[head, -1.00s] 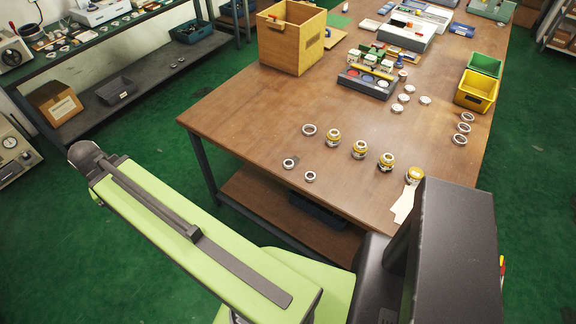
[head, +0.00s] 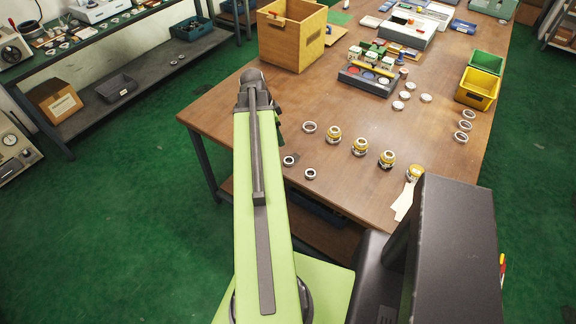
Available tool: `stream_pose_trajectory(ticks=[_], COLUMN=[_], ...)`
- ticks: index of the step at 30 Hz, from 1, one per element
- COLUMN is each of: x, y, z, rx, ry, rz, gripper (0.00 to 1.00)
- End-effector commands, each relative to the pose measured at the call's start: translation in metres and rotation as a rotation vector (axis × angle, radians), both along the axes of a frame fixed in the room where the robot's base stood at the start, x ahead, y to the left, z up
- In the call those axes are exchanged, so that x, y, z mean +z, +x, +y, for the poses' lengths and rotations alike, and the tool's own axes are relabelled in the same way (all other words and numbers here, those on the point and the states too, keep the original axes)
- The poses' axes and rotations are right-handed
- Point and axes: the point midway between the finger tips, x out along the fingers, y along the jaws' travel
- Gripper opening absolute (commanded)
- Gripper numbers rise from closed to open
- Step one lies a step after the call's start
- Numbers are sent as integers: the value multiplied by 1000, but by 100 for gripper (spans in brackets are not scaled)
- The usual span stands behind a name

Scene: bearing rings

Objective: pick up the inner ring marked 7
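I cannot read any number on the rings, so I cannot tell which inner ring is marked 7. Two small rings, a left one (head: 289,161) and a right one (head: 310,174), lie near the table's front-left edge. A larger ring (head: 309,127) lies behind them. Several yellow-and-white ring pieces stand in a slanting row, from the left one (head: 333,135) to the right one (head: 414,173). My gripper (head: 277,110) shows only as a dark part beside the arm's far end, over the table's left part, left of the larger ring. Its fingers are hidden.
A wooden box (head: 291,40) stands at the back left. A tray with coloured discs (head: 369,79) lies right of it. White discs (head: 404,96), rings (head: 465,125) and a yellow bin (head: 478,88) are toward the right. The table's middle is mostly clear.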

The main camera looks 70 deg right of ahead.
Motion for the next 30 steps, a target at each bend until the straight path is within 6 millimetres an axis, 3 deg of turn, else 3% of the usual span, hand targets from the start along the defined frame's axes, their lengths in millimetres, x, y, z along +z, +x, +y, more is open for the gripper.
stream_pose_trajectory(ticks=[1, 12, 22, 30], x=[-20, -96, -108, -152], y=[-2, -17, -22, -30], z=[-2, -16, -19, -24], rx=[0, 1, 2, 0], ry=[0, 0, 0, 1], rz=[0, 0, 0, 1], gripper=[63, 63, 63, 63])
